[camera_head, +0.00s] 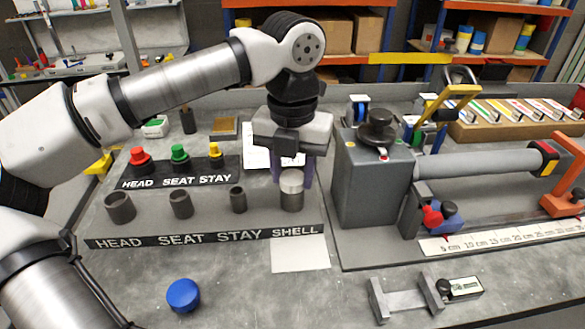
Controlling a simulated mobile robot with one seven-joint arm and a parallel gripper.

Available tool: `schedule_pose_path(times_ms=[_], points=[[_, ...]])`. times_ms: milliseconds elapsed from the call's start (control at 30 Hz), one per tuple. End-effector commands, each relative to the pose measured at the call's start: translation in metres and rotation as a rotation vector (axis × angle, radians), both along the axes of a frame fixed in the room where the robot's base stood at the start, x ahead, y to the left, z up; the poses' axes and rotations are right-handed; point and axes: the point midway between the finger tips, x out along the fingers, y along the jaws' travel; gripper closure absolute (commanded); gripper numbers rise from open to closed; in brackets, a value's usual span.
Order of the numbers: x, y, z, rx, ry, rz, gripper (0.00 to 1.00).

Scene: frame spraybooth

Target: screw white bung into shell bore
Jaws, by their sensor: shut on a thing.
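The white bung (291,178) is upright at the SHELL position, at the right end of the lower labelled board (205,237). Its pale top shows above a grey cylindrical shell (291,200). My gripper (291,172) points down over it and is shut on the bung. How deep the bung sits in the shell bore cannot be told, as the bore is hidden.
Grey open tubes (120,207) stand at HEAD, SEAT and STAY, with red (139,158), green (179,153) and yellow (215,150) bungs behind. A grey block fixture (372,180) stands close right of my gripper. A blue cap (183,295) lies in front on the bench.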

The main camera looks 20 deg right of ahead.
Motion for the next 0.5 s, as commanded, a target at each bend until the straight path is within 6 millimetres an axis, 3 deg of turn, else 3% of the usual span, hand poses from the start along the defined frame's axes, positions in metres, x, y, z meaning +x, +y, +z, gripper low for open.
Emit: schedule_pose_path(times_ms=[200, 500], points=[[0.0003, -0.0003, 0.0007, -0.002, -0.001, -0.255, 0.83], [0.0003, -0.0003, 0.0001, -0.001, -0.002, -0.316, 0.83]])
